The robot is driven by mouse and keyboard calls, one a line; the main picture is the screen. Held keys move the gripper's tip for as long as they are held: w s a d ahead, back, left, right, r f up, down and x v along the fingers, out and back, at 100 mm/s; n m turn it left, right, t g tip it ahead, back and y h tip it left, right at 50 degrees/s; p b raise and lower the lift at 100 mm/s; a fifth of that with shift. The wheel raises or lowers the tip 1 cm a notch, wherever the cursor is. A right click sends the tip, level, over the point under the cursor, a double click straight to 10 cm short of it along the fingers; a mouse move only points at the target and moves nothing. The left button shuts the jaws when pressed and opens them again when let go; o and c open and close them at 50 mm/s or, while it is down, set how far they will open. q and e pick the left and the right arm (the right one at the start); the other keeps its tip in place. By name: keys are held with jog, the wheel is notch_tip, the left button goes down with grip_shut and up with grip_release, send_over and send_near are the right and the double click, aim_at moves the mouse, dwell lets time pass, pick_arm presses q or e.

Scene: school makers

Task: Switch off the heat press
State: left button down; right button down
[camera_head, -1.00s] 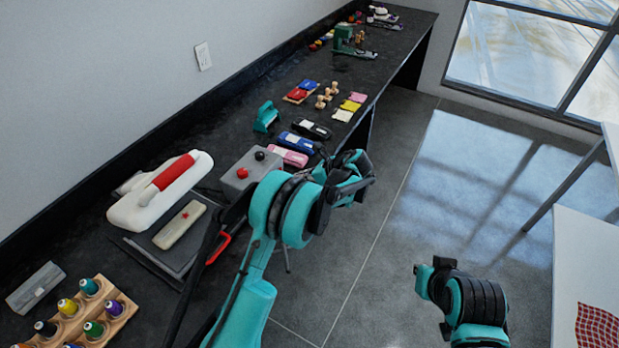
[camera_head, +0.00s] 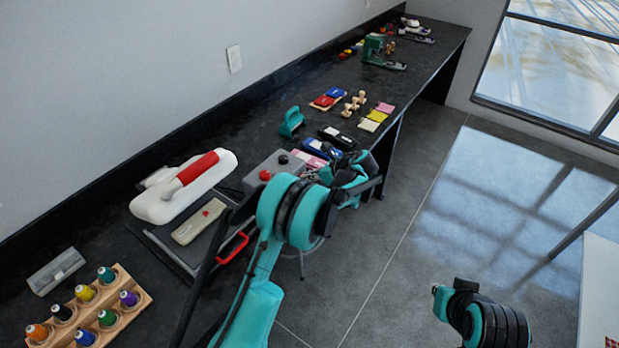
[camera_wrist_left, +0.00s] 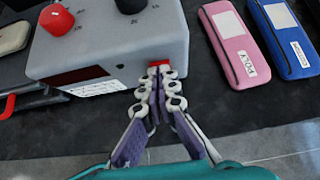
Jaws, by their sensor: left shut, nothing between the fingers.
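The heat press (camera_head: 185,188) is white with a red handle and stands on the black counter in the head view. Its grey control box (camera_head: 275,168) sits to its right. The wrist view shows the box (camera_wrist_left: 120,40) with a red knob and a black knob on top, a dark display, and a small red switch (camera_wrist_left: 158,64) low on the front. My left gripper (camera_wrist_left: 160,76) is shut and empty, its fingertips right at the switch and partly covering it. I cannot tell whether they touch it. In the head view my left arm hides the fingertips.
A pink case (camera_wrist_left: 235,45) and a blue case (camera_wrist_left: 285,38) lie right of the box. A beige block (camera_head: 199,222) lies before the press. A spool rack (camera_head: 138,298) stands at the near left.

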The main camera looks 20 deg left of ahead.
pick_arm(q)
jog(key=shift+r+p, duration=0.4)
jog(key=shift+r, duration=0.4)
pick_arm(e)
jog(key=shift+r, duration=0.4)
